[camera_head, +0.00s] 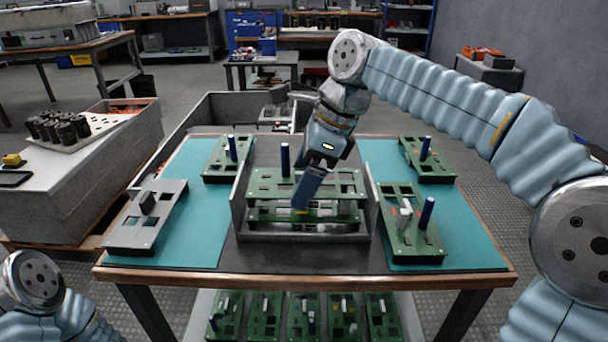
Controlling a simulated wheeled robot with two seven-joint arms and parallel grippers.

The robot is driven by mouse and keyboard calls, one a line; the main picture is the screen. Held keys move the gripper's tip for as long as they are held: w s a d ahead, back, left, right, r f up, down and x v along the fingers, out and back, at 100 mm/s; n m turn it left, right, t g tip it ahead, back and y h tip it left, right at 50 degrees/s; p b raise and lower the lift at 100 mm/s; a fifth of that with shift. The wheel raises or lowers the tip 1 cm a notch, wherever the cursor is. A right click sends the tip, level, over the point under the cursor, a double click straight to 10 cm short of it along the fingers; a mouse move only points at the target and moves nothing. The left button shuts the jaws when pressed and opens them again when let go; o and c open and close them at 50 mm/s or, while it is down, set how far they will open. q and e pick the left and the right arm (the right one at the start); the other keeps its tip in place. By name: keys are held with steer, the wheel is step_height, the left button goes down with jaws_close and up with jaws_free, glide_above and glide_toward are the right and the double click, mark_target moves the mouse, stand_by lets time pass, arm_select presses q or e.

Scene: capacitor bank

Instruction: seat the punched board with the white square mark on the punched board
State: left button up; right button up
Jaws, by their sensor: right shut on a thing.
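My right gripper (304,200) reaches down from the upper right over the middle tray. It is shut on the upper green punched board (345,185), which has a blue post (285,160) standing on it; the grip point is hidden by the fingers. Another green punched board (345,214) lies below it in the grey tray (305,238), with a gap between them. I cannot tell whether the upper board touches any support. Small pale patches show between the boards, but I cannot make out a white square mark. My left gripper is out of view.
Green boards with blue posts lie at back left (228,163), back right (428,165) and front right (408,238) on teal mats (470,240). A grey board (130,236) lies at left. A side bench (80,180) is at left.

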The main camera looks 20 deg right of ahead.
steer(key=shift+r, duration=0.1)
stand_by(0.4)
steer(key=shift+a+p, duration=0.2)
steer(key=shift+p, duration=0.2)
steer(key=shift+p, duration=0.3)
steer(key=shift+f+b, duration=0.7)
steer(key=shift+f, duration=0.6)
stand_by(1.0)
steer(key=o, duration=0.8)
